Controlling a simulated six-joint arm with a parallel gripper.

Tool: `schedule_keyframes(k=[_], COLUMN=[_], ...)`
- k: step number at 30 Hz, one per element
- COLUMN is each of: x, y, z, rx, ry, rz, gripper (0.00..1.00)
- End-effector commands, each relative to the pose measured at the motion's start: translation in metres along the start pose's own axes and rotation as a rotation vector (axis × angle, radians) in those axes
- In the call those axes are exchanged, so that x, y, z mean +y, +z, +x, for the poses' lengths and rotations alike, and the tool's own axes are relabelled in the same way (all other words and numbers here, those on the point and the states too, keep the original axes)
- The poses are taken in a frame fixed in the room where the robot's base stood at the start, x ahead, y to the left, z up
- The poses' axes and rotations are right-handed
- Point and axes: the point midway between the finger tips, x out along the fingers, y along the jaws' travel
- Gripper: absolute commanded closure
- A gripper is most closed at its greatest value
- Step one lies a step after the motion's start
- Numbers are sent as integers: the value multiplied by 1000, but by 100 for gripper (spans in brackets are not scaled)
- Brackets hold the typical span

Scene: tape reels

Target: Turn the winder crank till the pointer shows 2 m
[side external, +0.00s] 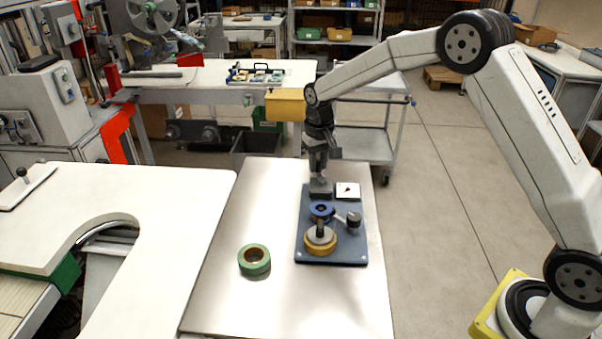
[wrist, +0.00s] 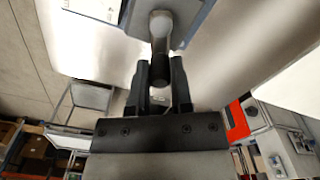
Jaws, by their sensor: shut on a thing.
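The winder is a blue base plate (side external: 302,252) on a steel-topped bench. It carries a yellow reel (side external: 331,247) with a grey disc on top, a blue spool (side external: 321,209) and a small white dial (side external: 352,195). The dial's dark pointer is too small to read; a corner of the dial shows in the wrist view (wrist: 88,7). My gripper (side external: 319,178) points down at the plate's far edge. In the wrist view my gripper (wrist: 160,72) is shut on the dark handle (wrist: 160,48) of the grey crank (wrist: 161,22). The fingers hide part of the handle.
A green tape roll (side external: 254,260) lies on the bench (side external: 225,290), left of the winder. A dark knob (side external: 354,219) on a grey disc stands at the plate's right side. A white table (side external: 180,190) with a curved cutout is at the left. The bench front is clear.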

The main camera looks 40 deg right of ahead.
Motion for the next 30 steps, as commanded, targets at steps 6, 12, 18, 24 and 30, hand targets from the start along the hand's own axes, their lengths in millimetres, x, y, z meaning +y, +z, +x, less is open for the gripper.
schedule_keyframes(k=[6, 12, 18, 24, 30], x=[1, 1, 7, 10, 9], y=[4, 4, 7, 8, 8], z=[2, 3, 3, 3, 3], rx=[-15, -15, -16, -17, -17], ry=[1, 1, 0, 0, -1], rz=[-1, -1, 0, 0, -1], gripper=[100, 100, 100, 100, 61])
